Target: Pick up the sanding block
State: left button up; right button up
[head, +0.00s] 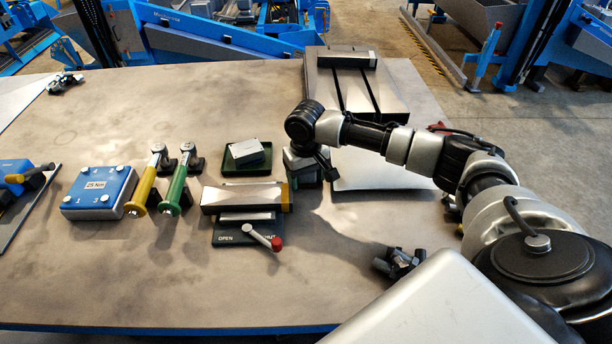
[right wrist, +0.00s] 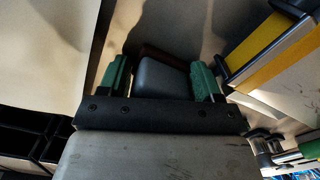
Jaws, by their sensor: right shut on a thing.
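My right gripper (right wrist: 163,80) is shut on the sanding block (right wrist: 162,78). The block is grey with a dark reddish-brown edge and sits between the two green fingers in the right wrist view. In the head view my right gripper (head: 306,166) points down at the middle of the table, just right of the yellow-edged vice. The hand and fingers largely hide the block there. I cannot tell whether the block touches the table.
The yellow-edged vice (head: 240,197) with a red-knobbed lever (head: 263,238) is close on the left. A green tray (head: 231,171) holding a grey block lies behind it. A slotted grey rack (head: 355,92) stands behind my right gripper. The front left table (head: 130,280) is clear.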

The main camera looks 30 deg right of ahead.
jog(key=shift+r, duration=0.1)
jog(key=shift+r, duration=0.45)
jog(key=r, duration=0.3)
jog(key=shift+s+r+b, duration=0.15)
jog(key=shift+s+b, duration=0.05)
jog(key=shift+b, duration=0.2)
jog(key=s+a+r, duration=0.4)
jog(key=s+r, duration=0.2)
jog(key=s, duration=0.4)
jog(key=shift+s+r+b, duration=0.3)
jog(key=shift+r+b, duration=0.05)
jog(key=shift+b, duration=0.05)
